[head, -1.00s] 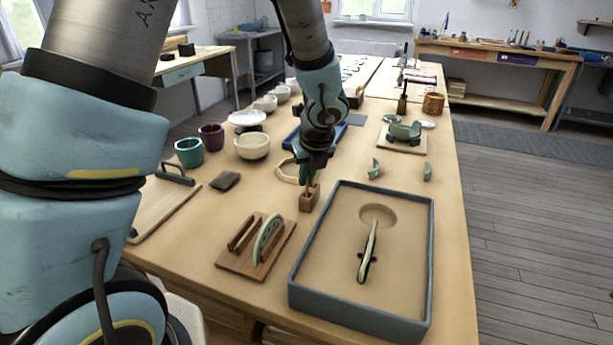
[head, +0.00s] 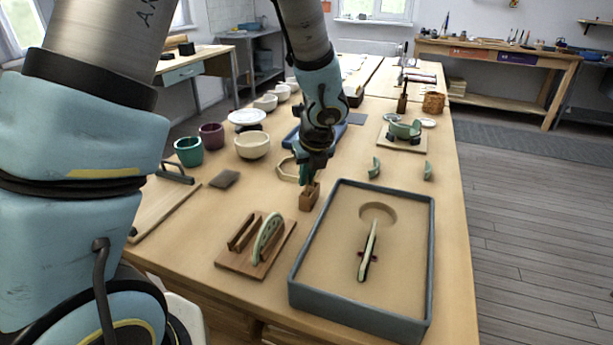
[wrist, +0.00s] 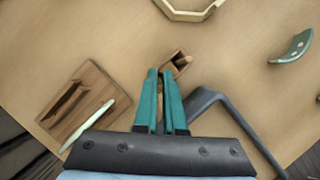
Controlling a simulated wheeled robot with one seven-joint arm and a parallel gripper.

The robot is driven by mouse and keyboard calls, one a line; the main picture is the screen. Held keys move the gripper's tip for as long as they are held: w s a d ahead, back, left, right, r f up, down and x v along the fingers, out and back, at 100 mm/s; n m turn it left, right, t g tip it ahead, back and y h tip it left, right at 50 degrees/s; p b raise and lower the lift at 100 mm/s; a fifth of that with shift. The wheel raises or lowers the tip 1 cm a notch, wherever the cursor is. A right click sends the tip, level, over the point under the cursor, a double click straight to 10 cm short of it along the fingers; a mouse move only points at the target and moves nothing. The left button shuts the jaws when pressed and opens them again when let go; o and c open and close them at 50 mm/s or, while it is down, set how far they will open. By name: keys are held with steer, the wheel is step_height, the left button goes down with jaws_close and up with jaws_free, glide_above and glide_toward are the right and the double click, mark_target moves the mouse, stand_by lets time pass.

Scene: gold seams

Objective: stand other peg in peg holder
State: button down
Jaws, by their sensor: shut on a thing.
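The peg holder is a small brown wooden block (head: 307,201) on the table, left of the sandbox tray. It also shows in the wrist view (wrist: 181,57), with a dark opening, just beyond my fingertips. My gripper (head: 312,178) points down right above and beside the holder. In the wrist view my teal fingers (wrist: 160,78) are shut on a thin brown peg (wrist: 160,106), mostly hidden between them. I cannot tell whether the peg's lower end is inside the holder, or whether another peg stands in it.
A wooden rack with a pale green plate piece (head: 267,240) stands at front left. The grey-rimmed sand tray (head: 433,255) is at right. A hexagonal frame (head: 287,171) and green shards (head: 374,168) lie behind. A dark grey pad (head: 224,179) lies left.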

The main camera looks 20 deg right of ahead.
steer(key=c, duration=0.9)
jaws_free()
steer(key=shift+o, duration=0.3)
steer(key=o, duration=0.4)
steer(key=shift+r, duration=0.1)
steer(key=shift+r+p, duration=2.95)
steer(key=shift+p, duration=0.05)
